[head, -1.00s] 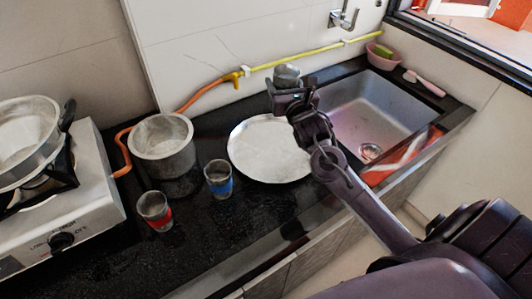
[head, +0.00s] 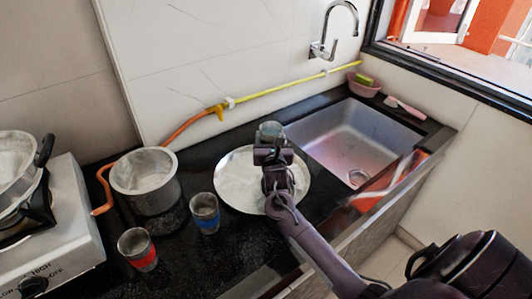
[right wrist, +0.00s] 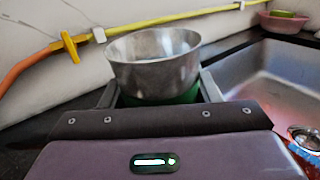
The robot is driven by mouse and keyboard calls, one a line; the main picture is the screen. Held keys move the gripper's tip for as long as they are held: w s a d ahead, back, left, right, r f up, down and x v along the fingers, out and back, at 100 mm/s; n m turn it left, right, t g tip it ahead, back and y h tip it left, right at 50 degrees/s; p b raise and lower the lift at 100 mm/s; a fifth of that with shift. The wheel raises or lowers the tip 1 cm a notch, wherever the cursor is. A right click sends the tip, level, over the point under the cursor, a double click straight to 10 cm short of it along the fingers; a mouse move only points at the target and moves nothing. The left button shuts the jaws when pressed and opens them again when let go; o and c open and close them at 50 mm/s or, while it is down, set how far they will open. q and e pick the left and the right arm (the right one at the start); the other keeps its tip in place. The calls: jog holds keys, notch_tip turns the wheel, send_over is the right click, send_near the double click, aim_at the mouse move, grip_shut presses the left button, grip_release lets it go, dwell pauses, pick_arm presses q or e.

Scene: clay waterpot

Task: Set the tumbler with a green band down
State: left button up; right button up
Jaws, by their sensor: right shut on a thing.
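The steel tumbler with a green band (right wrist: 155,62) is held upright between the fingers of my right gripper (right wrist: 160,92) in the right wrist view. Its green band shows just above the gripper body, and its mouth looks empty. In the head view the tumbler (head: 270,129) shows at the far edge of the round steel plate (head: 235,192), with my right gripper (head: 271,150) in front of it. The gripper hides its lower part, and I cannot tell its height above the counter. My left gripper is not in view.
A red-banded tumbler (head: 138,250) and a blue-banded tumbler (head: 205,213) stand left of the plate on the black counter (head: 190,262). A steel pot (head: 150,190) is behind them, near the stove (head: 60,225). The sink (head: 350,140) is right. A yellow-orange hose (head: 270,94) runs along the wall.

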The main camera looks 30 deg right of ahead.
jog(key=shift+f, duration=0.75)
notch_tip(320, 180, down, 4)
jog(key=shift+r, duration=0.2)
jog(key=shift+f, duration=0.25)
jog(key=shift+f, duration=0.1)
jog(key=shift+f, duration=0.15)
jog(key=o, duration=1)
